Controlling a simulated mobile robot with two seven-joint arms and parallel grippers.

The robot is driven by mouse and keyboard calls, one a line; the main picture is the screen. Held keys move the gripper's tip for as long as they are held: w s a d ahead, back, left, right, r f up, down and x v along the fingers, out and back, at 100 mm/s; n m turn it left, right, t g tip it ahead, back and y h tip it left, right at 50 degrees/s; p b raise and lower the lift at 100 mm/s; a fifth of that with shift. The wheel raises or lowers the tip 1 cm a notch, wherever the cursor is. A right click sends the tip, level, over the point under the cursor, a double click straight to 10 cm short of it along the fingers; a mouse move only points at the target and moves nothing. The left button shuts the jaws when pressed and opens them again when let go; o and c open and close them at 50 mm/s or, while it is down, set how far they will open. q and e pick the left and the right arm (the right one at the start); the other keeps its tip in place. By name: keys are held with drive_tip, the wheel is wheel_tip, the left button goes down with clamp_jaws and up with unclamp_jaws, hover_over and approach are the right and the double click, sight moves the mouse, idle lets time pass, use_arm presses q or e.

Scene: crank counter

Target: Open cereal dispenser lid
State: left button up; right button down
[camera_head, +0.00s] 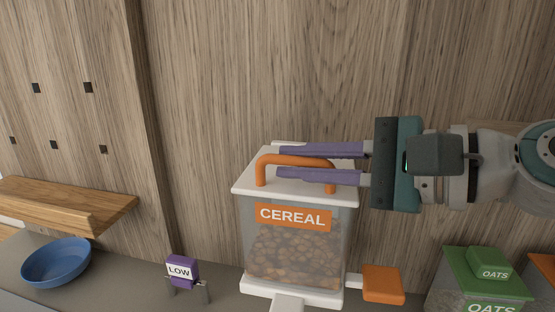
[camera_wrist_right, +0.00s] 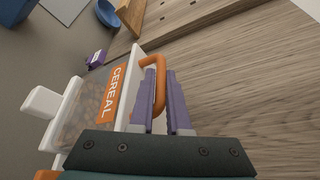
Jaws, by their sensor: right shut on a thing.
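The cereal dispenser (camera_head: 295,245) stands on the counter, a clear box of brown cereal with an orange CEREAL label. Its white lid (camera_head: 248,183) lies on top and looks closed. An orange arched handle (camera_head: 290,160) rises from the lid. My right gripper (camera_head: 283,162) reaches in from the right, with its purple fingers on either side of the handle, shut on it. In the right wrist view the handle (camera_wrist_right: 158,75) sits between the two fingers. My left gripper is not in view.
An orange block (camera_head: 383,284) sticks out at the dispenser's right. A green OATS container (camera_head: 480,275) stands further right. A wood wall rises behind.

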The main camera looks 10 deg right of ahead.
drive_tip(key=shift+r, duration=0.1)
drive_tip(key=shift+w+d+r+m+g+p, duration=0.1)
drive_tip(key=shift+w+r+m+g+p, duration=0.2)
drive_tip(key=shift+r+p, duration=0.3)
drive_tip(key=shift+w+d+r+m+g+p, duration=0.1)
drive_tip(key=shift+r+m+g+p, duration=0.1)
drive_tip(key=shift+r+m+p, duration=0.3)
drive_tip(key=shift+w+r+m, duration=0.4)
drive_tip(key=shift+r, duration=0.3)
drive_tip(key=shift+w+d+r+m+g, duration=0.2)
drive_tip(key=shift+w+r+m+g, duration=0.3)
drive_tip(key=shift+r+g, duration=0.1)
drive_tip(key=shift+w+d+r+m+g+b, duration=0.3)
drive_tip(key=shift+w+r+m+g+b, duration=0.3)
drive_tip(key=shift+w+r+m+b, duration=0.25)
drive_tip(key=c, duration=1.2)
unclamp_jaws()
drive_tip(key=shift+o, duration=0.2)
drive_tip(key=shift+d, duration=0.1)
